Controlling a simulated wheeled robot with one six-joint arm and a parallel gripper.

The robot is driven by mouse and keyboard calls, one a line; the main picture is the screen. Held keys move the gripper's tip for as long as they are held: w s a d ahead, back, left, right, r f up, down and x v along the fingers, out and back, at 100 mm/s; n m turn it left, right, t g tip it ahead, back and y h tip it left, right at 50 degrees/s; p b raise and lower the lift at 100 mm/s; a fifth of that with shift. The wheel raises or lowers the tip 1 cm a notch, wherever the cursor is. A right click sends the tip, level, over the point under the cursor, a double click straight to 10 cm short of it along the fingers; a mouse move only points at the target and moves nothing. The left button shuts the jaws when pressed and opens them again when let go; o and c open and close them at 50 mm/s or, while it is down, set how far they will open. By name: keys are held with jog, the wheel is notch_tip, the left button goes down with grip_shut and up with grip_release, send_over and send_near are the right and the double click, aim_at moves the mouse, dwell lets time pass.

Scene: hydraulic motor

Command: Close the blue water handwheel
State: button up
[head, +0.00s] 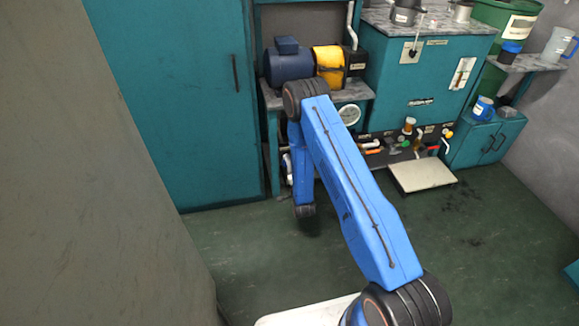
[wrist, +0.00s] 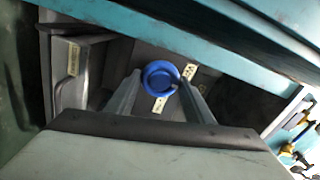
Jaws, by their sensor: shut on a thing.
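The blue water handwheel (wrist: 160,72) is a small round blue wheel near the middle of the wrist view, seen nearly face on. My gripper (wrist: 162,84) has one finger on each side of it, and it is shut on the wheel's rim. The exact contact points are hard to make out. In the head view my blue arm reaches to the machine's left end, and I cannot clearly see the gripper or the wheel there.
Pale label plates (wrist: 159,104) sit around the wheel. A teal beam (wrist: 200,45) crosses close above it. In the head view, a blue motor (head: 288,64) stands above, a tall teal cabinet (head: 175,100) is at left, and green floor (head: 480,230) is open at right.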

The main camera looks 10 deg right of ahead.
dwell(0.5)
jog(key=o, duration=1)
jog(key=shift+o, duration=0.2)
